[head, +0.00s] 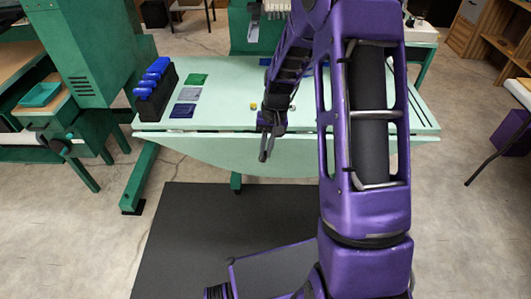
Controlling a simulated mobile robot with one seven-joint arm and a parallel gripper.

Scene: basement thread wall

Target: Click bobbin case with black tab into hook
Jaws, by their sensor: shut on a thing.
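My gripper (265,148) hangs at the front edge of the pale green table, pointing down. Its fingers look close together, and what it holds is too small to make out. A small yellow piece (253,106) lies on the table just behind and left of my gripper. A small dark piece (265,104) shows right beside it, partly against my arm. I cannot make out a bobbin case with a black tab. The green machine (245,30) stands at the back of the table, and its hook cannot be told apart at this size.
On the table (222,70), a black holder (153,108) with several blue pieces stands at the left. Green (197,79), grey (188,94) and dark blue (183,110) patches lie beside it. A tall green machine (90,60) stands at far left. My arm hides much of the table's right side.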

